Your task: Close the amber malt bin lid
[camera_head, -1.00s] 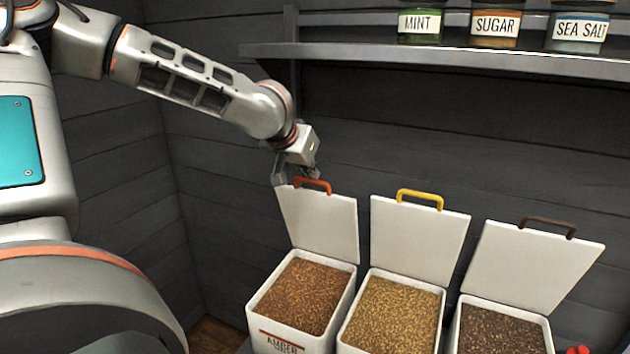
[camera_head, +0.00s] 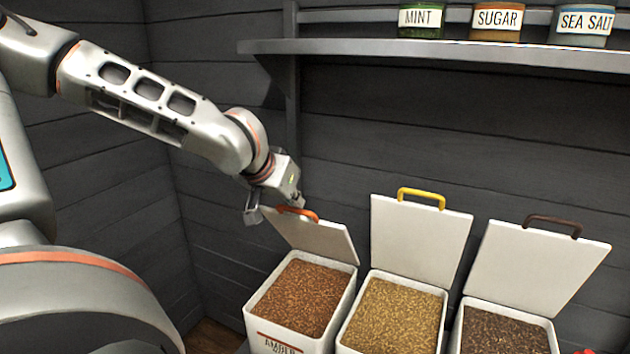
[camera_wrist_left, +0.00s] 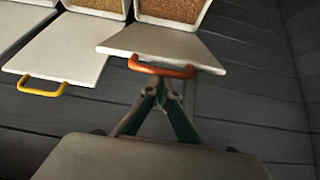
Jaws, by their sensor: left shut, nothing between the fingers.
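The amber malt bin (camera_head: 275,343) stands at the left of the row of bins, filled with reddish-brown grain. Its white lid (camera_head: 322,238) with an orange handle (camera_head: 297,213) is tilted part-way over, lower than the other lids. My left gripper (camera_head: 276,207) is at the top edge of this lid, by the handle. In the left wrist view my left gripper (camera_wrist_left: 162,92) is shut and empty, its fingertips just behind or at the orange handle (camera_wrist_left: 161,70). Whether the fingers touch the handle or lid is hard to tell. My right gripper is not in view.
Beside it stand a bin with pale grain and an open lid with a yellow handle (camera_head: 421,197), and a bin with dark grain and an open lid with a brown handle (camera_head: 552,226). A shelf (camera_head: 440,52) with labelled jars hangs above. Dark plank walls are behind.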

